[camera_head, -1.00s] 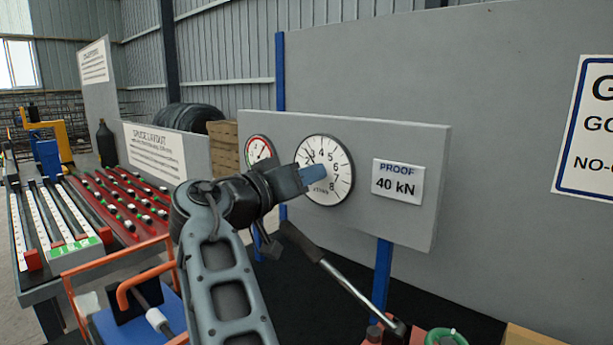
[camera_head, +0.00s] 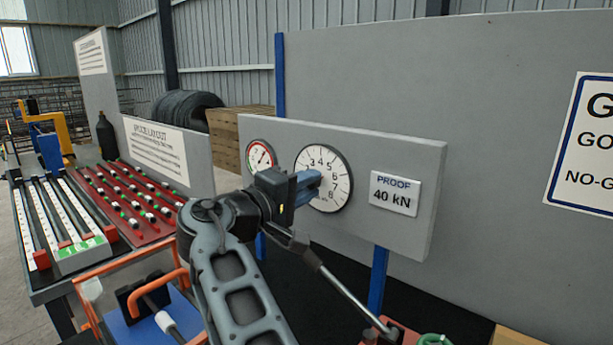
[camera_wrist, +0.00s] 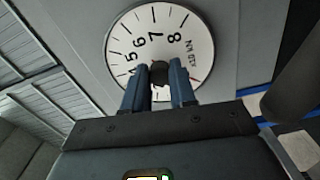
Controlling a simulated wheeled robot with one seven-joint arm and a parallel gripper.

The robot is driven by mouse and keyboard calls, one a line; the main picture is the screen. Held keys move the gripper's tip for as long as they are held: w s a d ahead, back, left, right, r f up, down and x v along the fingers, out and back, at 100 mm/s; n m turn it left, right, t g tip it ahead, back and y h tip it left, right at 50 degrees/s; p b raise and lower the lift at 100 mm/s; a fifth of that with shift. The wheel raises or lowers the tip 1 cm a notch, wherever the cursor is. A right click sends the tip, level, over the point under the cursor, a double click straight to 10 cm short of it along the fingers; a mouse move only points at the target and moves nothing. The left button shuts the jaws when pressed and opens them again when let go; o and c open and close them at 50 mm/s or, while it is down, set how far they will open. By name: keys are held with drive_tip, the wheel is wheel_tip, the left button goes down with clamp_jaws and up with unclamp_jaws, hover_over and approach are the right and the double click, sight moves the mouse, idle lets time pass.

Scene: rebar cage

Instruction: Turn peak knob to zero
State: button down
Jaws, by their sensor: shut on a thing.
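The large white dial (camera_head: 335,182) with black numbers sits on the grey gauge panel. It fills the top of the wrist view (camera_wrist: 198,62), where the numbers appear turned. A dark peak knob (camera_wrist: 160,70) stands at the dial's centre, between the blue fingers. My gripper (camera_wrist: 160,88) is shut on the knob, one finger on either side. In the head view my gripper (camera_head: 308,187) reaches the dial from the left and covers its centre and left part. The knob and the dial's pointers are hidden there, and I cannot read the pointers in the wrist view.
A smaller red-and-green gauge (camera_head: 261,155) is left of the dial on the panel (camera_head: 415,232). A white "PROOF 40 kN" plate (camera_head: 394,193) is to its right. A long lever (camera_head: 345,287) rises below the gripper. A bench with red racks (camera_head: 125,200) stands at the left.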

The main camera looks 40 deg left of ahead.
drive_tip(key=shift+n+p, duration=1.75)
drive_tip(key=shift+n, duration=1.95)
drive_tip(key=shift+f, duration=0.1)
drive_tip(key=c, duration=0.9)
unclamp_jaws()
drive_tip(key=shift+s+a+b, duration=0.2)
drive_tip(key=shift+s+b, duration=0.2)
drive_tip(key=shift+s, duration=1.55)
drive_tip(key=shift+s+a+b, duration=0.15)
drive_tip(key=shift+s+b, duration=0.25)
drive_tip(key=shift+s, duration=1.55)
